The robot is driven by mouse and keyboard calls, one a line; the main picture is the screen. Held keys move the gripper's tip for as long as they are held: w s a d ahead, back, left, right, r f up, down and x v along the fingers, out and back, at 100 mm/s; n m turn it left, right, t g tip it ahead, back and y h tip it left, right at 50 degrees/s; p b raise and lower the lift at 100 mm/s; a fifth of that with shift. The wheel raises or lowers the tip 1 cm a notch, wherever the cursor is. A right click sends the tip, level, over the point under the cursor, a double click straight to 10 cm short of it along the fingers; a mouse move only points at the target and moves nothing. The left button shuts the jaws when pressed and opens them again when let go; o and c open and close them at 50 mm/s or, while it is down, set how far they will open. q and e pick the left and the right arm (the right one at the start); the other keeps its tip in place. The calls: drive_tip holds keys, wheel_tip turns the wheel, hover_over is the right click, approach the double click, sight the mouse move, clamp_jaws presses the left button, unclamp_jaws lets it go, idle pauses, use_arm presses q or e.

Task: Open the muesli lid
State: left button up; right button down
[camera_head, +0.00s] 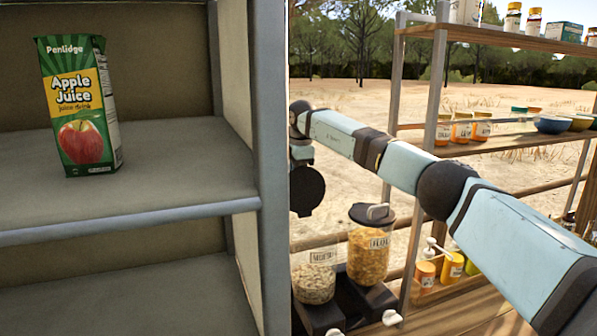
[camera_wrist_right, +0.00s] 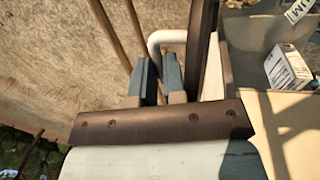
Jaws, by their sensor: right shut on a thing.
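The clear muesli container (camera_head: 314,284) stands at the lower middle of the head view, on a dark base, partly cut off by the shelf post. Its lid cannot be made out clearly there. My right arm reaches in from the right, and its wrist hangs above the container. In the right wrist view my right gripper (camera_wrist_right: 160,78) has its fingers close together around a pale bent handle (camera_wrist_right: 165,38). Whether this handle belongs to the muesli lid is hard to tell. My left gripper is not in view.
A second clear container (camera_head: 368,252) with a grey-handled lid stands just right of the muesli. A grey shelf (camera_head: 160,215) with an apple juice carton (camera_head: 78,105) fills the left. A wooden rack (camera_head: 500,143) with jars and bowls stands behind my arm.

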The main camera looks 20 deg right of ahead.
drive_tip(key=shift+a+f, duration=0.2)
drive_tip(key=shift+f, duration=0.15)
drive_tip(key=c, duration=1.4)
unclamp_jaws()
drive_tip(key=shift+o, duration=1)
drive_tip(key=shift+w, duration=0.1)
drive_tip(key=shift+r, duration=0.55)
wheel_tip(320, 180, up, 13)
drive_tip(key=s+b, duration=0.2)
drive_tip(key=shift+s+f+b, duration=0.2)
drive_tip(key=shift+s+b, duration=0.15)
drive_tip(key=shift+b, duration=0.05)
